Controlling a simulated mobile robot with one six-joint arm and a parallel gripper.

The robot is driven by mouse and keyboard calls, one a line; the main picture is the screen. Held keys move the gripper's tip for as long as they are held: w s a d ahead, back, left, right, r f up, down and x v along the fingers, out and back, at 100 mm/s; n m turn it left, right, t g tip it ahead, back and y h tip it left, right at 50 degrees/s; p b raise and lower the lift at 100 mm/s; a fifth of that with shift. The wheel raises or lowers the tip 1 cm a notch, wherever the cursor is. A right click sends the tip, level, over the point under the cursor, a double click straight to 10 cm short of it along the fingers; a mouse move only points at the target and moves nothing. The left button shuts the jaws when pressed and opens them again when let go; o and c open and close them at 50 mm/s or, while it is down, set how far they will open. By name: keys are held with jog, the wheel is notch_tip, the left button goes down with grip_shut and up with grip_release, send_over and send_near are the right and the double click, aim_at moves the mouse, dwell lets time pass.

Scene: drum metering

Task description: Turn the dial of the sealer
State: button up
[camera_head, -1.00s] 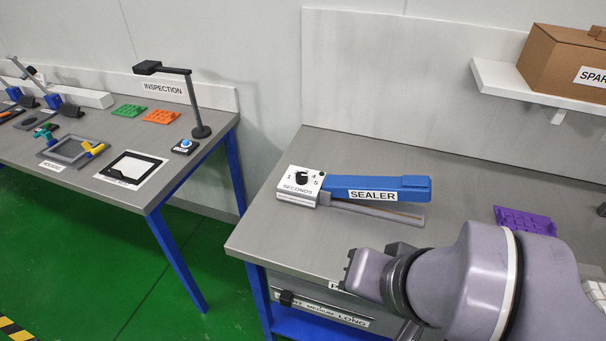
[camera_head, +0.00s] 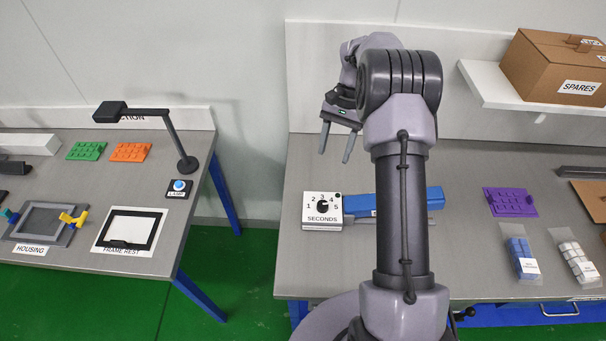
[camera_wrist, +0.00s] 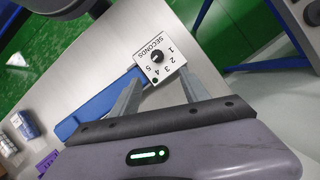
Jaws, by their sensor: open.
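The sealer has a white dial box marked SECONDS with numbers 1 to 5 (camera_head: 322,222) and a blue arm (camera_head: 361,204) reaching right, partly hidden behind my arm. Its black dial (camera_head: 322,206) sits on the white face; the dial also shows in the wrist view (camera_wrist: 156,57). My gripper (camera_head: 335,157) is open and empty, above and behind the dial box, with its fingers pointing down. In the wrist view my gripper's fingers (camera_wrist: 158,88) lie to either side below the dial box, apart from it.
A purple tray (camera_head: 511,202) and packs of blue (camera_head: 522,258) and white parts (camera_head: 578,262) lie right on the bench. A shelf holds a SPARES box (camera_head: 555,70). A lamp button (camera_head: 179,186) and a frame rest (camera_head: 130,231) are on the left table, across a gap.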

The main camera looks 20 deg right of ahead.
jog(key=b, duration=0.1)
send_near(323, 204)
jog(key=b+x, duration=0.2)
jog(key=x, duration=0.6)
jog(key=shift+s+a+f, duration=0.1)
jog(key=shift+f, duration=0.15)
grip_shut()
